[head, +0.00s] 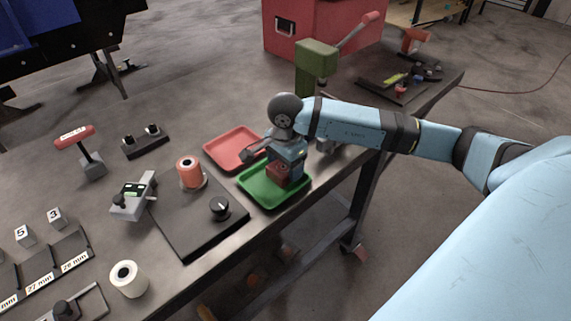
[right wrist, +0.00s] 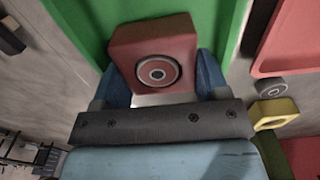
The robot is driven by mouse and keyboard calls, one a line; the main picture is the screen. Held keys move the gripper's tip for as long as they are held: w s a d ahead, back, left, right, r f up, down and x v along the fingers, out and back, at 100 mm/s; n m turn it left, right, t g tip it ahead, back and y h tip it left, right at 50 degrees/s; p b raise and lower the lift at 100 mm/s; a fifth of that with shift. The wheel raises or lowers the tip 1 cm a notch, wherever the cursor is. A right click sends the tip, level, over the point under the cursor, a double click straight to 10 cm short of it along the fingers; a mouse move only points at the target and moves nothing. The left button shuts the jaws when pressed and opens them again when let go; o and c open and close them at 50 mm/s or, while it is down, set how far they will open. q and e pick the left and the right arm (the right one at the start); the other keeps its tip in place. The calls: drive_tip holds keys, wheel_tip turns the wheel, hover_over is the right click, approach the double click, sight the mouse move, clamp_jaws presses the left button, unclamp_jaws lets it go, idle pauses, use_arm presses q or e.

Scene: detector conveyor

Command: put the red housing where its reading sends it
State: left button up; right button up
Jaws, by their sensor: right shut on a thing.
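The red housing (head: 281,169) is between the fingers of my right gripper (head: 289,160), over the green tray (head: 247,188). In the right wrist view the housing (right wrist: 128,52) shows a round dark and pale ring on its face. The fingers of the right gripper (right wrist: 163,82) close on its two sides, with the green tray (right wrist: 85,22) behind it. I cannot tell whether the housing touches the tray floor. The detector with a small green display (head: 131,197) stands left of the black plate. My left gripper is not in view.
A red tray (head: 232,149) lies beside the green one. A black plate (head: 196,228) carries an orange spool (head: 190,173) and a dark knob (head: 219,208). A white roll (head: 128,279) stands at the front. A green post (head: 315,62) stands behind my arm.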

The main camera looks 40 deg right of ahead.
drive_tip(key=o, duration=1.1)
drive_tip(key=shift+f, duration=0.1)
drive_tip(key=shift+r, duration=0.2)
wheel_tip(320, 180, up, 12)
